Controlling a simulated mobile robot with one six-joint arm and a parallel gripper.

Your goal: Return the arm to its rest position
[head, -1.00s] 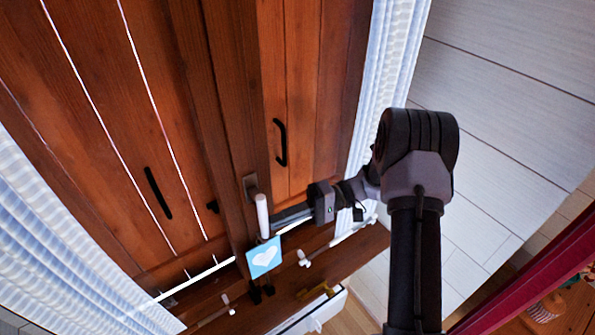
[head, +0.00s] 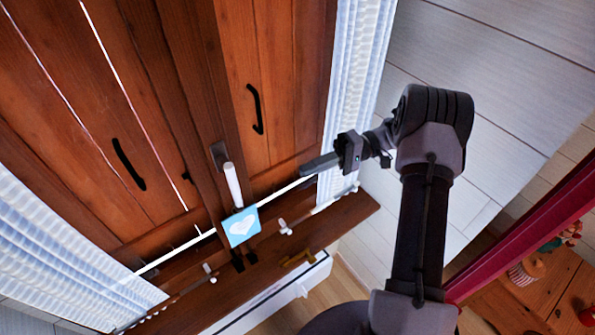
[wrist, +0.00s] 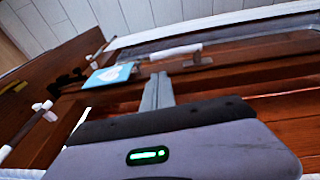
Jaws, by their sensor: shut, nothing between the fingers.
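My gripper (head: 308,168) is on the right of the wooden shutters in the head view, at the end of my dark arm, which bends at a large elbow. Its fingers point left toward the white window handle (head: 232,185) and are apart from it. In the wrist view my gripper (wrist: 158,78) shows its fingers together with nothing between them. The white handle (wrist: 176,52) lies beyond the fingertips there, and a blue card with a white heart (wrist: 108,76) is to its left.
Brown wooden shutters (head: 165,130) with black pulls fill the left, between white curtains (head: 355,85). A wooden sill (head: 345,215) runs below, with the blue heart card (head: 241,227) hanging by the handle. A white wall (head: 490,50) is at right, and a wooden table (head: 535,300) at lower right.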

